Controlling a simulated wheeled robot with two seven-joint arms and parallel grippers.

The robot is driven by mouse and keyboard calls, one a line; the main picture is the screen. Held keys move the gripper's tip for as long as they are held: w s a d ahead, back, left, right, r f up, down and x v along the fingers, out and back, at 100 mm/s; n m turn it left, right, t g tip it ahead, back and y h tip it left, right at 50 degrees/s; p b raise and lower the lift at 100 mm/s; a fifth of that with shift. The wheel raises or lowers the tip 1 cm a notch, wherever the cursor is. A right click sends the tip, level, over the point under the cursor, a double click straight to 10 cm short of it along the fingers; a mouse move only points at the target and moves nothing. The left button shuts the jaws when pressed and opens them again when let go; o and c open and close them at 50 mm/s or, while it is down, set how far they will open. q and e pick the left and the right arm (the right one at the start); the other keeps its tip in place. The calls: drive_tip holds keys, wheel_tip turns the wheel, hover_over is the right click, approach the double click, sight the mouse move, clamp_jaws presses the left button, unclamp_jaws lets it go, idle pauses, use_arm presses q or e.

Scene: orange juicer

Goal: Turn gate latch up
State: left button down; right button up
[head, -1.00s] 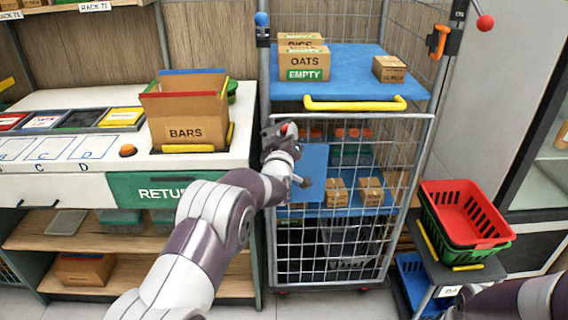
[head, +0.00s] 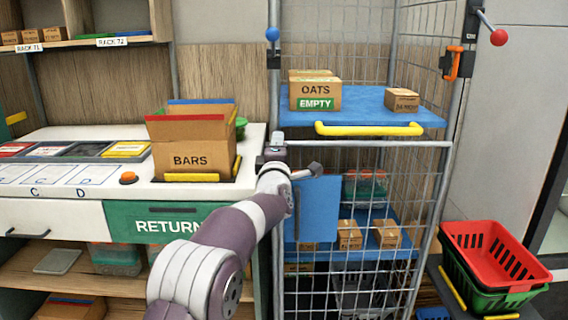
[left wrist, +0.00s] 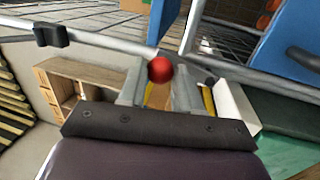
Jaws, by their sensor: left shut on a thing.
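The wire mesh gate (head: 350,143) closes the front of the wheeled cage below its blue shelf. A small red ball knob (left wrist: 161,69), seemingly the latch handle, shows in the left wrist view between my gripper's fingertips. My left gripper (head: 275,149) is at the gate's upper left corner, beside the left post. In the left wrist view my left gripper (left wrist: 160,88) has both fingers around the knob's stem area. The latch body is hidden behind the gripper in the head view, so its angle cannot be told. My right gripper is out of view.
A yellow bar (head: 369,129) lies along the blue shelf (head: 360,105), above the gate. A blue panel (head: 318,210) hangs on the gate close to my wrist. The return counter (head: 85,195) with the BARS box (head: 190,145) is at left. Red and green baskets (head: 492,255) stand at right.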

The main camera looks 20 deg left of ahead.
use_arm(q)
drive_tip(key=shift+s+a+n+y+b, duration=0.2)
drive_tip(key=shift+a+n+y+b, duration=0.35)
drive_tip(key=shift+n+b, duration=0.7)
drive_tip(key=shift+a+r+n, duration=0.1)
drive_tip(key=shift+a+n, duration=0.05)
drive_tip(key=shift+n, duration=0.1)
drive_tip(key=c, duration=0.8)
unclamp_jaws()
drive_tip(key=v, duration=1.2)
drive_tip(key=shift+s+b, duration=0.35)
drive_tip(key=shift+s, duration=0.05)
